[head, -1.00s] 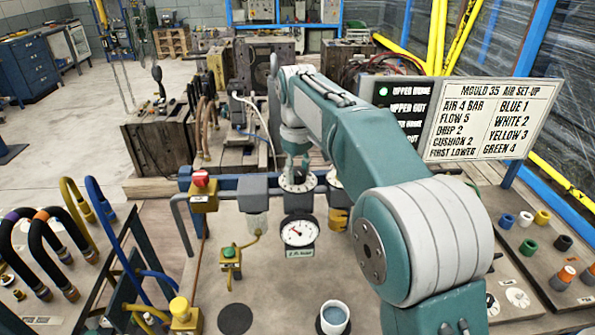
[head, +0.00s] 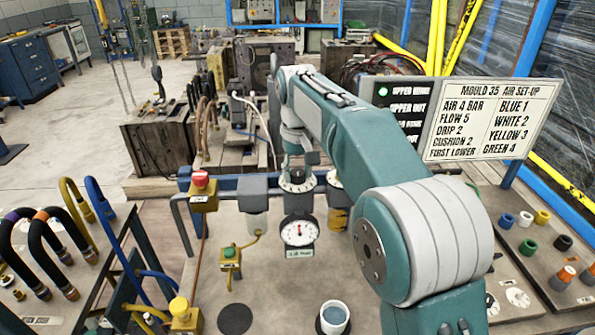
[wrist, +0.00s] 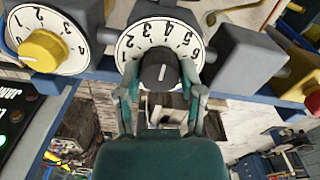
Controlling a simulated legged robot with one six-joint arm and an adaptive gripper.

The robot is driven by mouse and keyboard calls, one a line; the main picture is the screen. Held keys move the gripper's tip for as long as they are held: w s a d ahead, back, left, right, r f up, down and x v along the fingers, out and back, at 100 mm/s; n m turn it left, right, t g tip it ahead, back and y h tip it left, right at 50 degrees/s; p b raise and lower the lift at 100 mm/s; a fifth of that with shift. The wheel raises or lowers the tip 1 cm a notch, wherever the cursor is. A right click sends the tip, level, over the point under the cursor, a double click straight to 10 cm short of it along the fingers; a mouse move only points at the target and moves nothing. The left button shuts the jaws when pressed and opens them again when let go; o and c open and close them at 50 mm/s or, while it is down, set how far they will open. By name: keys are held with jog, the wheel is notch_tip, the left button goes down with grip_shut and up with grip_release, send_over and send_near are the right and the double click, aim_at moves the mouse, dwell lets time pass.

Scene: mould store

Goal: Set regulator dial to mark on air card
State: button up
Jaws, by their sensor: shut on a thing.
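The regulator dial (wrist: 130,52) is a white numbered disc with a dark knob (wrist: 161,70) carrying a white line. In the wrist view my gripper (wrist: 162,88) has its two fingers on either side of this knob, closed on it. In the head view my gripper (head: 297,172) reaches down onto the dial (head: 297,186), and the arm's end hides much of the knob. The round gauge (head: 299,231) below has its red needle about upright. The air card (head: 490,122) reads AIR 4 BAR, FLOW 5, DRIP 2, CUSHION 2.
A second dial with a yellow knob (wrist: 43,50) stands close to the gripped one. A red button (head: 200,179) sits left of the regulator row, a green button (head: 229,252) lower. A blue-white cup (head: 333,318) stands at the bench front. Hoses (head: 50,240) lie far left.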

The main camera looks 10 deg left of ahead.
aim_at(296, 171)
jog(key=shift+f, duration=0.25)
jog(key=o, duration=1.2)
jog(key=shift+c, duration=0.2)
jog(key=shift+a, duration=0.15)
jog(key=shift+r, duration=0.1)
notch_tip(296, 171, up, 12)
jog(key=shift+w, duration=0.1)
